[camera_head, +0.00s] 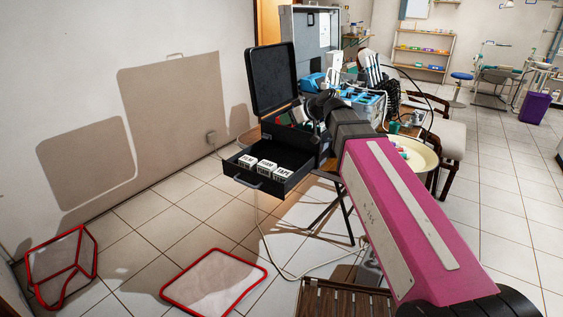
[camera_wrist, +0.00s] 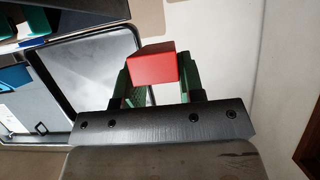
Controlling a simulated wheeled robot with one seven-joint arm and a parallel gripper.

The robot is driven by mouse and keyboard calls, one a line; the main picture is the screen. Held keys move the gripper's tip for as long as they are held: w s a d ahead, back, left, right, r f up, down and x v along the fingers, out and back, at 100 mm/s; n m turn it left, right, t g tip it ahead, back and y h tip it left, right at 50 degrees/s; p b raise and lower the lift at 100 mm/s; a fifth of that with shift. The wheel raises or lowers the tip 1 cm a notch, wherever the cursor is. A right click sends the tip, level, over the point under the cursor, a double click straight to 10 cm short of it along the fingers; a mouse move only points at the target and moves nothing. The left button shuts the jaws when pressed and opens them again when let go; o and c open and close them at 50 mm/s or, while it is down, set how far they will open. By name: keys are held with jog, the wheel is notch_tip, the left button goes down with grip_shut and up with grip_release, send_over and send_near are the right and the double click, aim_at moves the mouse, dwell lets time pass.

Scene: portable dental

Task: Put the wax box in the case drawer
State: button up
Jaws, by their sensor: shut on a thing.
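A red box (camera_wrist: 152,65), which I take to be the wax box, is between the green fingers of my gripper (camera_wrist: 153,78) in the wrist view. My gripper is shut on it. In the head view, the black case (camera_head: 272,80) stands with its lid up, and its case drawer (camera_head: 233,172) is pulled out at the front. Several white labelled boxes (camera_head: 266,167) stand in a row in the drawer. My wrist is at the right side of the case, above and behind the drawer. My arm hides part of the case there, and my fingers are hard to make out.
Blue equipment (camera_head: 362,100) stands right of the case, with a cream round basin (camera_head: 420,152) beyond my arm. Red-framed items (camera_head: 213,283) lie on the floor at lower left. A wall runs behind the case. The floor in front of the drawer is mostly clear.

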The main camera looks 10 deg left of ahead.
aim_at(288, 166)
notch_tip(288, 166, down, 16)
jog(key=shift+r, duration=0.15)
dwell(0.6)
jog(key=shift+f, duration=0.6)
jog(key=o, duration=0.9)
jog(key=shift+f, duration=0.1)
jog(key=shift+r, duration=0.25)
jog(key=v, duration=1.2)
jog(key=shift+s+r, duration=0.1)
jog(key=shift+r, duration=0.4)
